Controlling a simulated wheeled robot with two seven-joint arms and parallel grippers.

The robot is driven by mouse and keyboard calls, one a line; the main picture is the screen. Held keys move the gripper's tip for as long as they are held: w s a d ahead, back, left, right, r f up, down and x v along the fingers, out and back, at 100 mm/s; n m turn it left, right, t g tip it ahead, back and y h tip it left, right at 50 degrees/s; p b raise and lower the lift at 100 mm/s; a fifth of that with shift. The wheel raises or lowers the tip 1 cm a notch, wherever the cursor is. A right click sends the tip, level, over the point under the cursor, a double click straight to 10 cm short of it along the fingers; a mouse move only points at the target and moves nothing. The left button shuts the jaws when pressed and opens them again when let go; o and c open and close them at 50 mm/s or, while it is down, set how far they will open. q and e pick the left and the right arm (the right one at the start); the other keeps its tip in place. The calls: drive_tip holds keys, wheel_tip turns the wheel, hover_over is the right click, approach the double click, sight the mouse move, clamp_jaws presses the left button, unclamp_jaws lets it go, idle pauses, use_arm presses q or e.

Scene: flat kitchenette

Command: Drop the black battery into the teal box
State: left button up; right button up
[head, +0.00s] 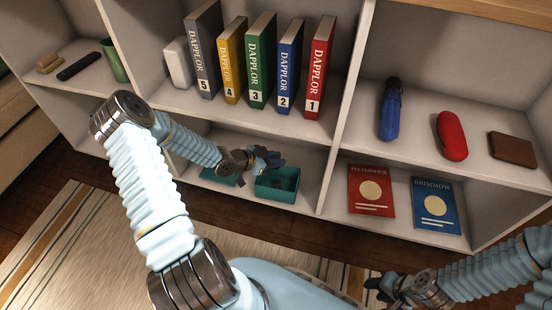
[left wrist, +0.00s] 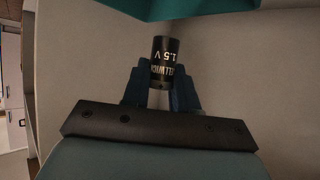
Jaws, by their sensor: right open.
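The black battery (left wrist: 166,62), marked "1.5 V", is between the fingers of my left gripper (left wrist: 160,82) in the left wrist view. The fingers are shut on it and its end sticks out past them. In the head view my left gripper (head: 266,158) is in the lower middle compartment, just above the open teal box (head: 277,195). The battery cannot be made out clearly there. The teal box also shows at the top of the left wrist view (left wrist: 195,8). My right gripper (head: 376,286) is open, low at the right, away from the shelves.
A flat teal piece (head: 220,176) lies left of the box, partly behind my left arm. An upright divider (head: 338,120) separates the right compartment, with a red book (head: 371,190) and a blue book (head: 436,205).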

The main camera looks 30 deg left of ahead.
use_arm(q)
drive_tip(key=o, duration=0.5)
drive_tip(key=p+v, duration=0.2)
drive_tip(key=v, duration=1.1)
drive_tip(key=shift+s+a+r+p, duration=0.15)
drive_tip(key=shift+s+p, duration=0.2)
drive_tip(key=shift+p, duration=0.05)
